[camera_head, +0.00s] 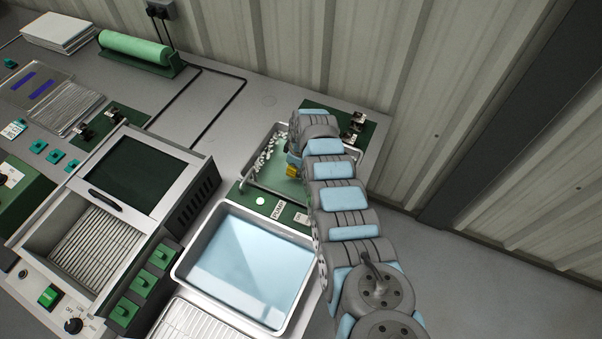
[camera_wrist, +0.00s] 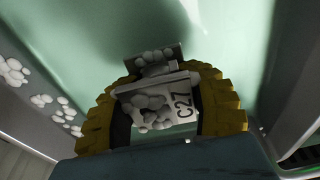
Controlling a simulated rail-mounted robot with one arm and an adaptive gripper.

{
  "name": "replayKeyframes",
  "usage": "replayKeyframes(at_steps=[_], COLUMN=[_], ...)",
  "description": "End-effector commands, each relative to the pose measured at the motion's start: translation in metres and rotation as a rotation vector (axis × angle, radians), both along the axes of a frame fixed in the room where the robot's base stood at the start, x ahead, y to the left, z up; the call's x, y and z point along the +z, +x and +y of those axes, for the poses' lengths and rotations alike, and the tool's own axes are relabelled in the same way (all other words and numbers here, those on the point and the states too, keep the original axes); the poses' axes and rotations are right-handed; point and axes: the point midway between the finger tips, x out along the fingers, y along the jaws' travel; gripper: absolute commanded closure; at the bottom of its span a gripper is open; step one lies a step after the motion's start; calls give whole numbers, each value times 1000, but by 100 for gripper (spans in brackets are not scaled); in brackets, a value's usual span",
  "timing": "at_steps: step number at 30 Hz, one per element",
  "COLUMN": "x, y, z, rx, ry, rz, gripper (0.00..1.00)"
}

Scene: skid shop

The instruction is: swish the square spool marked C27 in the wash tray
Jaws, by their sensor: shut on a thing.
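The square spool (camera_wrist: 157,106), pale grey and marked C27, sits between the yellow ribbed fingers of my gripper (camera_wrist: 160,112) in the wrist view. My gripper is shut on it. Grey-white foam clumps cling to the spool and partly cover its face. Green liquid shows behind and below the spool; I cannot tell how deep the spool is in it. In the head view my gripper (camera_head: 292,170) is over the wash tray (camera_head: 246,186), a metal tray with green liquid and foam at its left. My arm hides the tray's right part, and the spool is hidden there.
A larger tray of clear bluish liquid (camera_head: 245,262) stands in front of the wash tray. A white ribbed rack (camera_head: 200,322) is at the front edge. An open machine with a dark lid (camera_head: 135,175) stands left. The corrugated wall (camera_head: 350,60) is close behind.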

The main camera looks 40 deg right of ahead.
Motion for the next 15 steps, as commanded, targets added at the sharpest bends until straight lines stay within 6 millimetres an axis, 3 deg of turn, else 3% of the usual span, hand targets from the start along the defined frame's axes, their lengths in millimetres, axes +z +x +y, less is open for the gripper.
replayKeyframes(at_steps=[15], x=[36], y=[0], z=[0], rx=[0], ry=[0], rz=[0], gripper=[94])
